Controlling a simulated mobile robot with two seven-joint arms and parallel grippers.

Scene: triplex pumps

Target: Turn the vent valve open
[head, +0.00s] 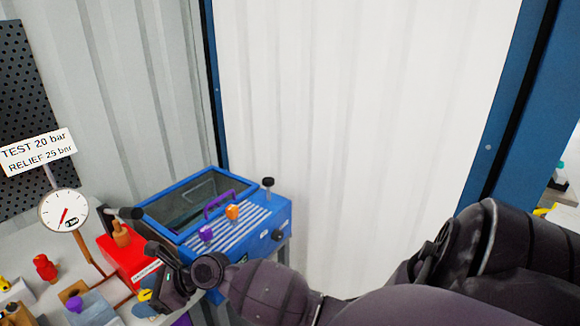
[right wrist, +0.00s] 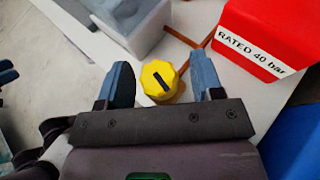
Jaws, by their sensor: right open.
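A yellow knob (right wrist: 160,82) with a dark bar mark on its top shows in the right wrist view; I take it for the vent valve, but no label on it can be read. My right gripper (right wrist: 166,84) is open, with one blue-grey finger on each side of the knob and gaps visible between. In the head view the right gripper (head: 160,284) reaches down over the bench's front right part, and the yellow knob (head: 145,295) shows only partly beside it. My left gripper is not in view.
A red block (right wrist: 262,38) labelled "RATED 40 bar" stands close by. A blue box (head: 255,228) with purple and orange knobs is behind the gripper. A gauge (head: 63,210) and a sign (head: 37,148) reading "TEST 20 bar RELIEF 25 bar" stand left. Several fittings crowd the lower left.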

